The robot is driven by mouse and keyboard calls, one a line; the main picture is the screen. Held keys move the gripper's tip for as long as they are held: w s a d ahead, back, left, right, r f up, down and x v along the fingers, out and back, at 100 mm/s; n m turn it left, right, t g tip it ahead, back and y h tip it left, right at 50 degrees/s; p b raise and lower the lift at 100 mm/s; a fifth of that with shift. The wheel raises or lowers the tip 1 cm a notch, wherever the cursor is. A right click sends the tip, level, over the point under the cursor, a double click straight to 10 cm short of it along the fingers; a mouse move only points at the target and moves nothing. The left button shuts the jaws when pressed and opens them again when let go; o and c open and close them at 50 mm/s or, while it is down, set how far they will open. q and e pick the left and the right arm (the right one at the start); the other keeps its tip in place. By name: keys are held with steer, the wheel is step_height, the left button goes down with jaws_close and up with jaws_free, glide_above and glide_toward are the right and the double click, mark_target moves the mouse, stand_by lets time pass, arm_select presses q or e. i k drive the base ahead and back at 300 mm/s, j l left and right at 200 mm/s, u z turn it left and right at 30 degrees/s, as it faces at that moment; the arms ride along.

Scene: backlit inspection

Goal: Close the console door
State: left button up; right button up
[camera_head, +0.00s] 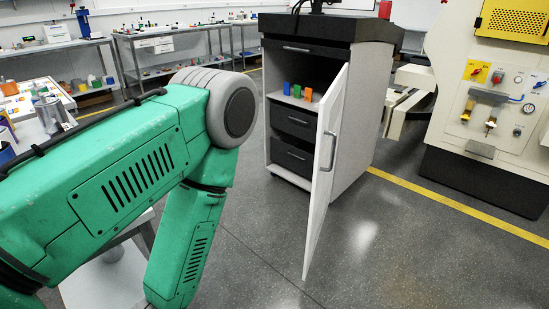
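The console (349,130) is a grey cabinet with a dark top, standing on the floor right of the picture's middle. Its white door (325,180) is hinged at the right front edge and stands open, swung out toward me. A grey bar handle (329,151) is on the door. Inside the console are a shelf with small blue, green and orange items (297,91) and two dark drawers (293,122). My green left arm fills the left of the view and bends downward at a grey joint, apart from the door. Neither gripper is in view.
A beige machine (490,100) with gauges and knobs stands at the right. Shelving racks (170,48) with many small items line the back left. The grey floor (400,250) in front of and right of the door is clear, with a yellow line (460,207) across it.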

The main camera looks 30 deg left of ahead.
mark_target(331, 105)
steer(key=i+l+u, duration=0.5)
steer(key=l, duration=0.15)
steer(key=l+u, duration=0.25)
steer(key=i+l+u, duration=0.2)
steer(key=l, duration=0.3)
steer(key=k+z, duration=0.2)
steer(key=i+j, duration=0.05)
steer(key=i, duration=0.05)
